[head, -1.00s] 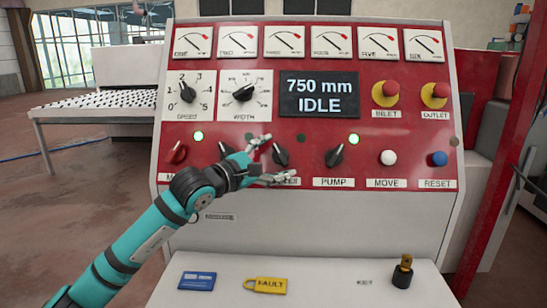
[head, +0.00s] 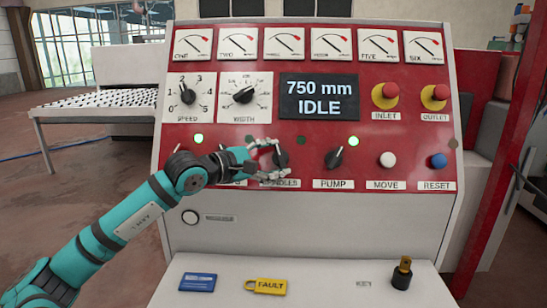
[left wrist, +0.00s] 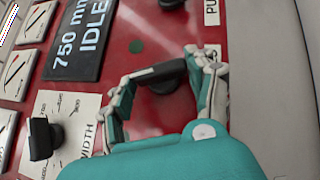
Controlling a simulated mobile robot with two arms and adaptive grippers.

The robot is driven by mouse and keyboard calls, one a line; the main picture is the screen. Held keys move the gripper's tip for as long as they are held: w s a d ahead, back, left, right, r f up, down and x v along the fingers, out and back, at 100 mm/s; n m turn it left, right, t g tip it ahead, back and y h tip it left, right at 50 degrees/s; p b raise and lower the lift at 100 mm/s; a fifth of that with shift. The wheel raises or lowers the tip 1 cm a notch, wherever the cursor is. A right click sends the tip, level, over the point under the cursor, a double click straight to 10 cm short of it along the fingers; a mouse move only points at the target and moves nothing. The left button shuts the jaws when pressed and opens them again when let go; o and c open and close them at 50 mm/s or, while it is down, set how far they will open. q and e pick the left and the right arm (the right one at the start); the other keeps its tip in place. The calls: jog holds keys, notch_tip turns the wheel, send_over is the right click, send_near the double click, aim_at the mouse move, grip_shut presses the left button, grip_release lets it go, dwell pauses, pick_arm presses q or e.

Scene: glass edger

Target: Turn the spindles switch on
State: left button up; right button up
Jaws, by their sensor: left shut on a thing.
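The spindles switch (head: 282,159) is a black rotary knob on the red panel, above a partly covered label. In the left wrist view the knob (left wrist: 158,73) sits between my fingertips. My left gripper (head: 277,160) reaches in from the left and is shut on this knob, one finger on either side. The lamp up and right of the knob (head: 301,140) is dark; it is also dark in the left wrist view (left wrist: 136,47). The fingers hide part of the knob, so its exact angle is hard to tell. My right gripper is not in view.
The pump switch (head: 334,158) is close on the right, its lamp (head: 354,141) lit green. The leftmost lamp (head: 198,139) is also green. My arm covers the switches to the left. The display (head: 319,96) reads 750 mm IDLE.

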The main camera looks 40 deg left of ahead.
pick_arm(q)
jog(key=m+g+p, duration=0.2)
jog(key=p, duration=0.1)
jog(key=r+m+g+p, duration=0.1)
jog(key=m+g+p, duration=0.1)
jog(key=p, duration=0.1)
jog(key=m+g+p, duration=0.1)
jog(key=m+p, duration=0.1)
jog(key=p, duration=0.2)
jog(key=shift+w+a+r+m+g+h, duration=0.1)
jog(key=shift+w+r+m+g+h, duration=0.2)
jog(key=shift+r+g+h, duration=0.1)
jog(key=shift+f+m+g+y+p, duration=0.3)
jog(key=shift+m+g+p, duration=0.35)
jog(key=shift+p, duration=0.5)
jog(key=o, duration=1.2)
